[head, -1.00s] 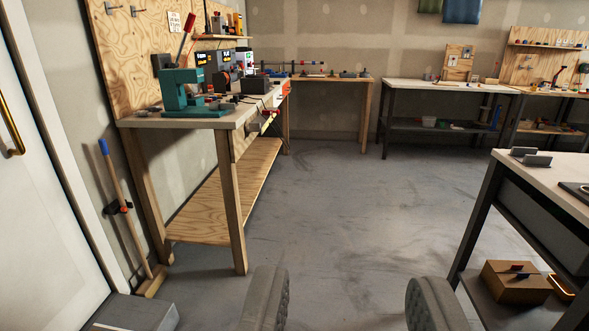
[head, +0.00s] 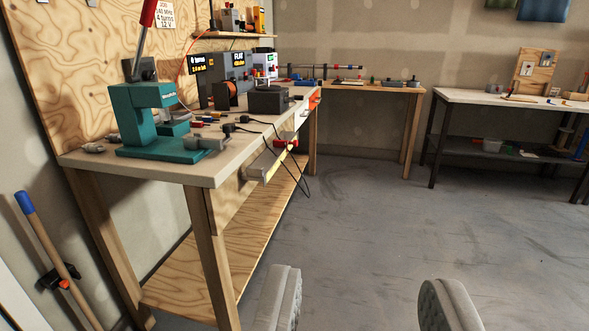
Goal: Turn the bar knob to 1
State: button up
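I cannot make out a bar knob or a "1" mark in the head view; details at this distance are too small. Dark grey boxed devices with lit displays, one reading "FLAT" (head: 238,71), stand on the wooden workbench (head: 201,172) at the left. A pale device with a green display (head: 265,65) stands just behind them. My gripper (head: 361,285) shows as two grey padded fingers at the bottom edge, wide apart with only floor between them. It is empty and well short of the bench, to the right of its near leg.
A teal press (head: 140,122) with a red-handled lever stands on the near bench end. A blue-topped broom handle (head: 47,240) leans at left. Further tables (head: 500,100) line the back; the middle floor is clear.

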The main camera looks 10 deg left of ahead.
aim_at(147, 75)
jog(key=i+l+u, duration=0.2)
jog(key=i+u, duration=0.25)
jog(key=i+l+u, duration=0.4)
jog(key=i, duration=0.25)
jog(key=i+l+u, duration=0.45)
jog(key=l, duration=0.15)
